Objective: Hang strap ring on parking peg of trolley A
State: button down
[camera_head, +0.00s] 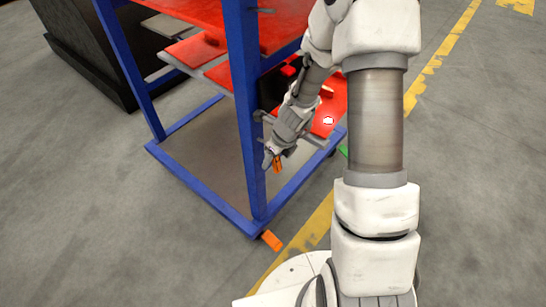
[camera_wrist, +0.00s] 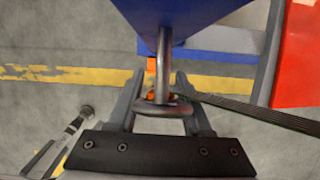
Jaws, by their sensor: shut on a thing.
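The strap ring (camera_wrist: 163,109) is a grey metal loop between the two fingers of my gripper (camera_wrist: 160,80), which is shut on it. In the wrist view a grey peg (camera_wrist: 165,50) comes from the blue post (camera_wrist: 180,12) of the trolley, and its near end overlaps the ring. I cannot tell for certain whether the ring is around the peg or just in line with it. A dark strap (camera_wrist: 250,114) runs off to the right. In the head view my gripper (camera_head: 270,157) is beside the trolley's blue front post (camera_head: 246,120), with an orange piece (camera_head: 278,166) by it.
The trolley carries red shelves (camera_head: 205,52) with red parts. Its blue base frame (camera_head: 205,193) has an orange piece (camera_head: 271,240) at its front corner. A black cabinet (camera_head: 85,55) stands behind left. Yellow lines (camera_head: 315,222) mark the floor, which is open at left.

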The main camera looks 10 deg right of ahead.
jog(key=shift+c, duration=1.3)
grip_release()
jog(key=shift+w+a+f, duration=0.15)
jog(key=shift+w+a, duration=0.1)
jog(key=shift+a, duration=0.25)
jog(key=d+p+v, duration=0.1)
jog(key=p+v, duration=0.7)
jog(key=v, duration=1)
jog(key=shift+s+f, duration=0.15)
jog(key=shift+s, duration=0.05)
jog(key=s+a+r+n+t+p, duration=0.1)
jog(key=s+a+r+n+p, duration=0.15)
jog(key=r+n, duration=0.55)
jog(key=s+a+r+n+p, duration=0.25)
jog(key=r+n, duration=0.25)
jog(key=r, duration=0.6)
jog(key=s+d+r+n+t+h+p, duration=0.1)
jog(key=s+r+n+p, duration=0.4)
jog(key=s+r+n, duration=0.6)
notch_tip(320, 180, up, 3)
jog(key=d+n+h, duration=0.1)
jog(key=n, duration=0.4)
jog(key=shift+t, duration=0.3)
jog(key=shift+s, duration=0.1)
